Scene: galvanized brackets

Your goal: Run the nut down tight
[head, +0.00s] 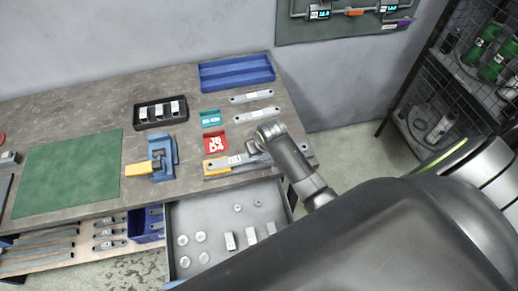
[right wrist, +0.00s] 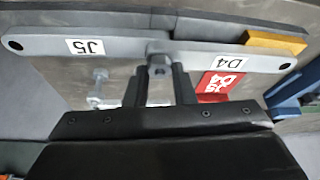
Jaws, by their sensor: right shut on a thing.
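A grey metal bracket bar labelled J5 and D4 (right wrist: 110,46) runs across the right wrist view; in the head view the bar (head: 236,161) lies near the table's front edge. A small grey nut (right wrist: 160,61) sits at the bar's middle, between two rounded bulges. My right gripper (right wrist: 159,76) has its two fingers around the nut and is shut on it. In the head view the right gripper (head: 256,146) is over the bar and partly hides it. The nut's thread and seating are too small to tell. My left gripper is not in view.
A yellow block (right wrist: 275,42) lies at one bar end. A red J5 D4 tag (head: 216,143) is close behind the bar. A blue fixture (head: 163,158), black bin (head: 161,112) and blue tray (head: 237,72) stand on the table. An open drawer (head: 210,215) with loose hardware sits below.

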